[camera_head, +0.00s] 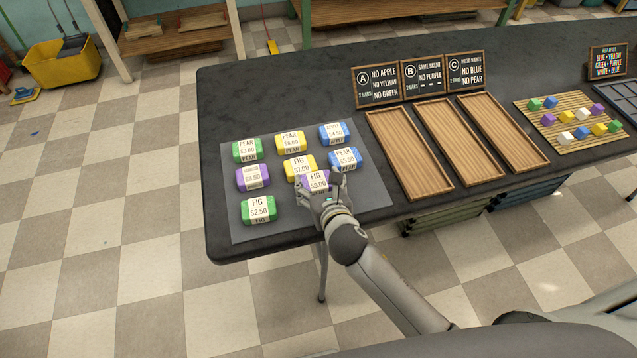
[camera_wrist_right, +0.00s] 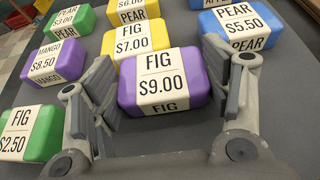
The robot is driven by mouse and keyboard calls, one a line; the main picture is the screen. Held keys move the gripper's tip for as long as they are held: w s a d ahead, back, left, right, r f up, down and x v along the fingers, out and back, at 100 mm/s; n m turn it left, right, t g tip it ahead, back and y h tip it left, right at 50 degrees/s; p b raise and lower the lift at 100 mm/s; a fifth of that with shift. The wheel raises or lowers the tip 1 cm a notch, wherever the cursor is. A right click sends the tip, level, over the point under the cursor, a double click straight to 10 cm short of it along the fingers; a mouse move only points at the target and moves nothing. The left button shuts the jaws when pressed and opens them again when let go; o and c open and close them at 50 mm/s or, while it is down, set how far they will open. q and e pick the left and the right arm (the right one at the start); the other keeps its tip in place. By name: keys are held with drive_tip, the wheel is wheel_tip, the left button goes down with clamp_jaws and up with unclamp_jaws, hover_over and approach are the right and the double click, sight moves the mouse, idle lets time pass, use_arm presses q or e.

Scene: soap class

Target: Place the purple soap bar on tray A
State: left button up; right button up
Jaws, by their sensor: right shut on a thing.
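A purple soap bar labelled FIG $9.00 (camera_head: 317,181) lies on the grey mat, and it also shows in the right wrist view (camera_wrist_right: 160,82). My right gripper (camera_head: 320,190) is shut on this bar, with one finger at each side of it. A second purple bar, labelled $8.50 (camera_head: 253,178), lies at the left of the mat; its label reads MANGO in the right wrist view (camera_wrist_right: 54,63). Tray A (camera_head: 408,150) is the leftmost of three wooden trays, below sign A (camera_head: 376,84), and is empty. My left gripper is not in view.
Yellow bars (camera_head: 299,167), blue bars (camera_head: 345,159) and green bars (camera_head: 258,210) lie close around on the grey mat (camera_head: 225,190). Tray B (camera_head: 450,143) and tray C (camera_head: 505,130) are empty. A slatted board (camera_head: 600,145) with small coloured blocks lies farther right.

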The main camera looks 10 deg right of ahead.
drive_tip(key=shift+f, duration=0.1)
drive_tip(key=o, duration=1.1)
